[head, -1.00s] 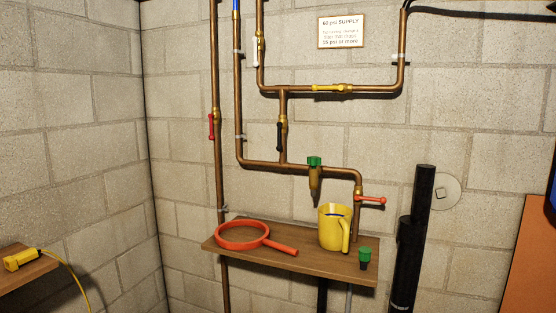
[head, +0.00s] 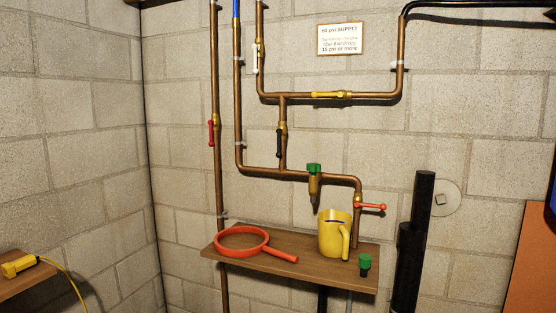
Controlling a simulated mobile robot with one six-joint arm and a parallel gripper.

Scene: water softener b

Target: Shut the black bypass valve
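The black bypass valve handle (head: 279,143) is on the short vertical copper pipe between the upper and lower horizontal pipes. Its handle hangs vertically, in line with that pipe, just left of the brass valve body (head: 283,127). My gripper is not in view, and nothing covers the valve.
A red-handled valve (head: 211,132) is to the left, a white-handled one (head: 256,58) above, a yellow-handled one (head: 331,95) upper right. Below, a wooden shelf (head: 290,276) holds a red ring wrench (head: 243,241), yellow jug (head: 333,236) and green-capped item (head: 365,264). Black pipe (head: 410,255) stands right.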

